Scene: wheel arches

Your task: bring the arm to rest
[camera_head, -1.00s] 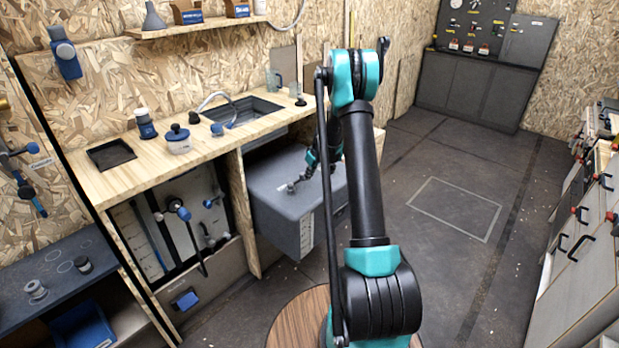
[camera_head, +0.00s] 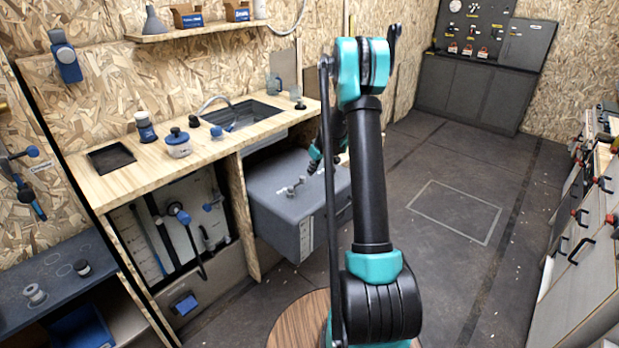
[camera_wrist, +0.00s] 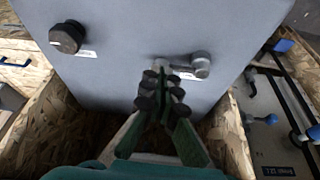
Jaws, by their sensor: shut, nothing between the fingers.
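My arm (camera_head: 370,180) rises in front of the head camera, bends at the teal elbow and reaches down behind itself toward the grey box. In the wrist view my gripper (camera_wrist: 162,85) is shut and empty, its black fingertip pads together. It points at the grey face of the box (camera_wrist: 120,30), with the lever-like grey fitting (camera_wrist: 190,66) just beyond and right of the fingertips. I cannot tell the exact gap.
A black knob (camera_wrist: 67,37) is on the box face. Blue-lidded containers (camera_head: 178,143) stand on the worktop.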

